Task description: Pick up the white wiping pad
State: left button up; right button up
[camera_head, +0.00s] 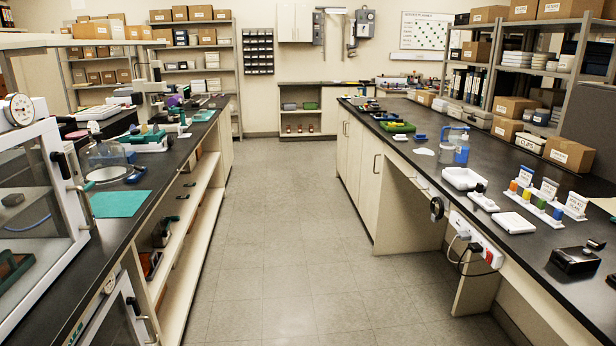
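A flat white square pad (514,223) lies near the front edge of the right bench (560,250). It looks like the wiping pad, but I cannot be sure. A smaller flat white piece (423,151) lies farther back on the same bench, next to a clear container with blue in it (455,148). Neither of my grippers shows in the head view.
Near the square pad are a white tray (463,178), a white box-like item (482,202), a rack of coloured bottles (536,204) and a black device (575,262). The left bench (85,243) carries instruments. The aisle floor (290,230) between the benches is clear.

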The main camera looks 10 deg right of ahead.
aim_at(398, 137)
jog(key=i, duration=2.8)
jog(key=i+z, duration=0.3)
jog(key=i, duration=1.15)
jog(key=i+j+z, duration=0.2)
jog(key=i+z, duration=0.25)
jog(key=i+j+z, duration=1.05)
jog(key=j, duration=0.15)
jog(key=i+j+z, duration=0.15)
jog(key=j, duration=0.15)
